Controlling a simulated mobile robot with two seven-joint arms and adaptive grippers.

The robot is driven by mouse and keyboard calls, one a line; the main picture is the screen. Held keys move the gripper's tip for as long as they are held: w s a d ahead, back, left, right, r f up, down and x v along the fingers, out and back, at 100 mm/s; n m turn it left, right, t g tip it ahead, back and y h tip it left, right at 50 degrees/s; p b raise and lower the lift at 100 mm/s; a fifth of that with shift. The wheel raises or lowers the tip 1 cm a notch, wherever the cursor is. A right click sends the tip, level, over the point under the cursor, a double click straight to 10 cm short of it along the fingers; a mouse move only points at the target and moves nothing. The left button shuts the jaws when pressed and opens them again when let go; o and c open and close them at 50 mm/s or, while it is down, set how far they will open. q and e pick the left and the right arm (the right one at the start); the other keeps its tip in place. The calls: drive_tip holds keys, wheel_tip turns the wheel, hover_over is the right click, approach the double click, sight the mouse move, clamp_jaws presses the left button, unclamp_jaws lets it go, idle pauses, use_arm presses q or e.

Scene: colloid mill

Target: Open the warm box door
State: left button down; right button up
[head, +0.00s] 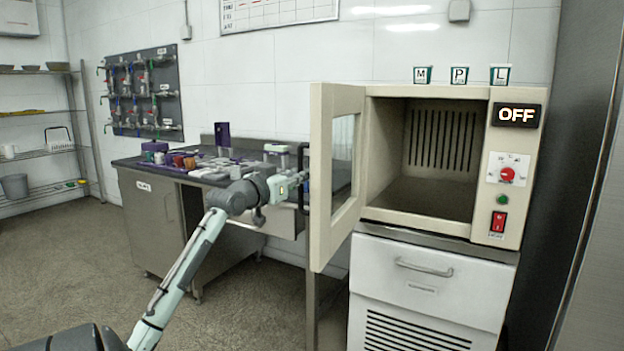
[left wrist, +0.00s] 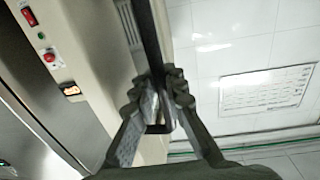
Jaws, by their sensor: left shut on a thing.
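The warm box (head: 495,190) is a cream cabinet with a dark, empty chamber and an "OFF" display. Its door (head: 322,190), a cream frame with a glass pane, stands swung wide open to the left. A dark vertical handle (head: 302,155) sits on the door's outer face. My left gripper (head: 303,188) is at this handle, on the far side of the door. In the left wrist view my left gripper (left wrist: 162,95) is shut around the black handle bar (left wrist: 150,35). My right gripper is in neither view.
A white drawer unit (head: 425,285) stands under the box. Three labelled cups, including the P cup (head: 459,75), stand on top. A cluttered dark-topped bench (head: 130,162) is behind my left arm. The floor at the left is clear.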

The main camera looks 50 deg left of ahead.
use_arm(q)
drive_tip(key=shift+s+a, duration=0.1)
drive_tip(key=shift+a, duration=0.1)
idle(0.3)
drive_tip(key=c, duration=1.8)
unclamp_jaws()
drive_tip(key=shift+c, duration=0.2)
drive_tip(key=v, duration=1.2)
